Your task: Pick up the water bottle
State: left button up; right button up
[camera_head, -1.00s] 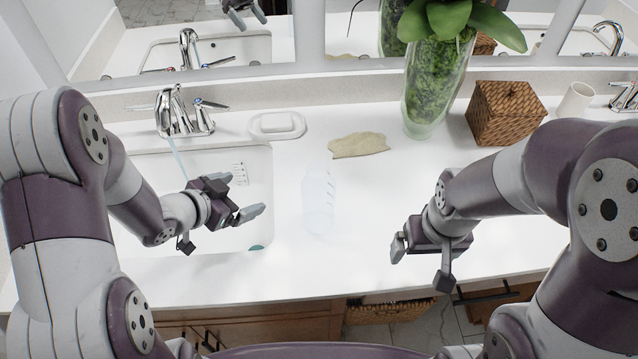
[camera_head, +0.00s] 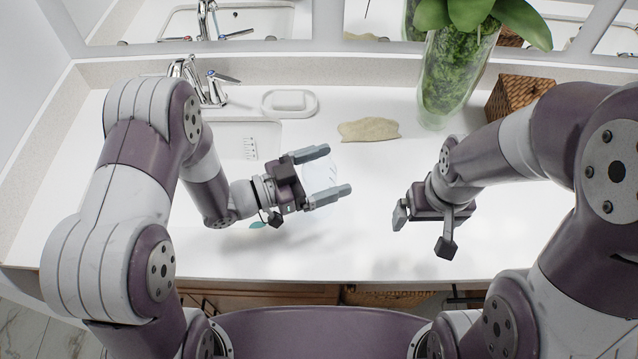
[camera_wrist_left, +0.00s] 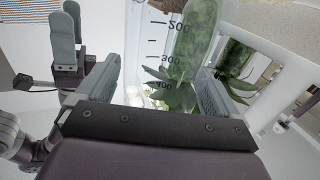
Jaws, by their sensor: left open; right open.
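The water bottle (camera_head: 316,176) is clear and almost colourless, standing on the white counter, and is hard to see against it. My left gripper (camera_head: 329,172) is open, with one finger on each side of the bottle. In the left wrist view the clear bottle (camera_wrist_left: 158,45) with its dark volume marks shows between the two fingers. I cannot tell whether the fingers touch it. My right gripper (camera_head: 422,228) is open and empty above the counter, to the right of the bottle.
A beige cloth (camera_head: 368,130) and a soap dish (camera_head: 290,103) lie behind the bottle. A glass vase with a plant (camera_head: 455,75) and a wicker box (camera_head: 518,95) stand at the back right. The sink (camera_head: 225,135) is at left, partly behind my left arm. The counter's front middle is clear.

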pick_arm(q)
jog(key=shift+w+d, duration=0.15)
jog(key=shift+d, duration=0.2)
jog(key=c, duration=1.4)
jog(key=shift+o, duration=0.2)
jog(key=shift+a+r, duration=0.1)
